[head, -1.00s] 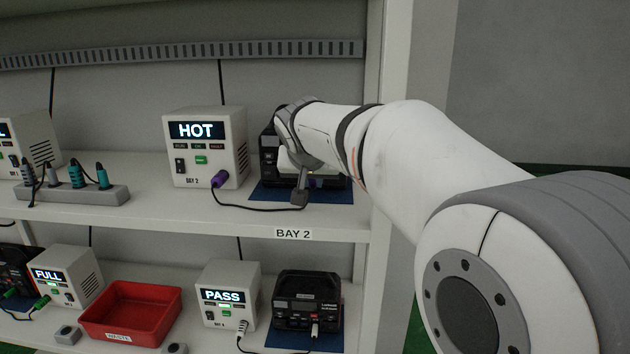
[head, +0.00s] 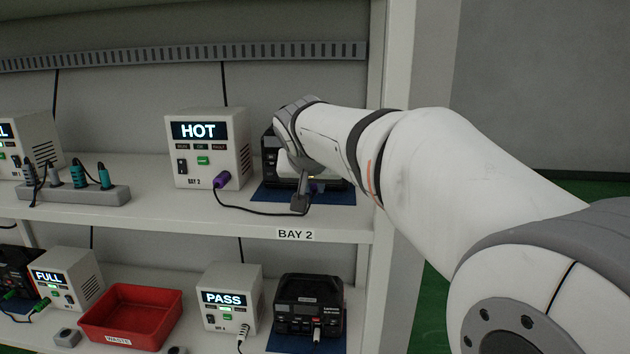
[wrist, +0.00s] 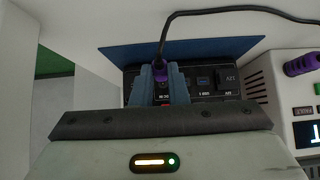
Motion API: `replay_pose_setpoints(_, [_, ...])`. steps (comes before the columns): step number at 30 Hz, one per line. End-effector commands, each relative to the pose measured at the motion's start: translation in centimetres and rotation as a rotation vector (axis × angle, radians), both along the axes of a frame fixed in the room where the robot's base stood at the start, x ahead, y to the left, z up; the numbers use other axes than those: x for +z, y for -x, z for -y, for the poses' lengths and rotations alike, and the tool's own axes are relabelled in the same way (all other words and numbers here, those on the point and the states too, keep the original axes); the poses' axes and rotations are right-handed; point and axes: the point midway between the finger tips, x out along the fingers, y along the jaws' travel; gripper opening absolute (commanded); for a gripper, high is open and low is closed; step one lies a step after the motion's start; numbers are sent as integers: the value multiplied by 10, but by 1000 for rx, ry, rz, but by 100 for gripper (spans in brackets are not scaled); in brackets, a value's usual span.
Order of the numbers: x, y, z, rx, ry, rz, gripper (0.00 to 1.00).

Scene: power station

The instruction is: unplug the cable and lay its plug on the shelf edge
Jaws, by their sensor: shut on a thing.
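My gripper (head: 301,202) is in front of the black device in bay 2 on the upper shelf. In the wrist view its blue fingers (wrist: 160,88) are shut on a purple plug (wrist: 160,71). A black cable (wrist: 163,45) leaves that plug; in the head view the cable (head: 262,213) droops over the shelf to a second purple plug (head: 222,180) in the HOT charger box (head: 208,150). The black device (wrist: 205,80) is right behind the held plug; whether the plug sits in its socket cannot be told. The shelf edge (head: 200,217) is in front.
A blue mat (head: 268,194) lies under the device. The shelf's upright (head: 386,120) stands close on the right. A power strip (head: 95,195) with several plugs is at left. Below are a red waste bin (head: 130,310), the PASS box (head: 230,290) and another black device (head: 308,300).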

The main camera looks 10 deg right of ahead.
Motion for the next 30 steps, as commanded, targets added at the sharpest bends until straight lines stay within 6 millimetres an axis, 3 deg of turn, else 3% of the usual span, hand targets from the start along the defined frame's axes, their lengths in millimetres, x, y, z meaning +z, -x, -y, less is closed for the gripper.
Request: replay_pose_setpoints(30, [-1,35,-11,0,0,0,0])
